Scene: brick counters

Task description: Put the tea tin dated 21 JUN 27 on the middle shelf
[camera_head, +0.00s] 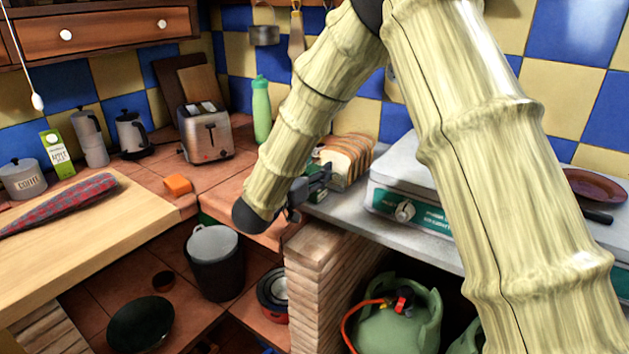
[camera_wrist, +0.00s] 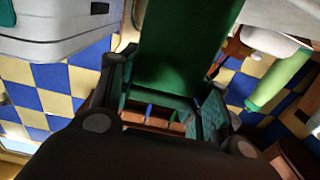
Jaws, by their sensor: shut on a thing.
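My gripper (camera_head: 312,188) is over the counter corner, in front of the sliced bread, partly hidden behind my arm. In the wrist view my gripper (camera_wrist: 168,95) is shut on a dark green tin (camera_wrist: 187,42), which stands out beyond the fingers. No date can be read on the tin from here. In the head view the tin is mostly hidden by the gripper and arm. Below the tiled counter are open tiled surfaces, one bearing a dark pot (camera_head: 272,290); I cannot tell which is the middle shelf.
A toaster (camera_head: 206,133) and a green bottle (camera_head: 261,110) stand at the back. A brick pillar (camera_head: 320,275), a bin (camera_head: 215,268) and a gas cylinder (camera_head: 395,325) are below.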

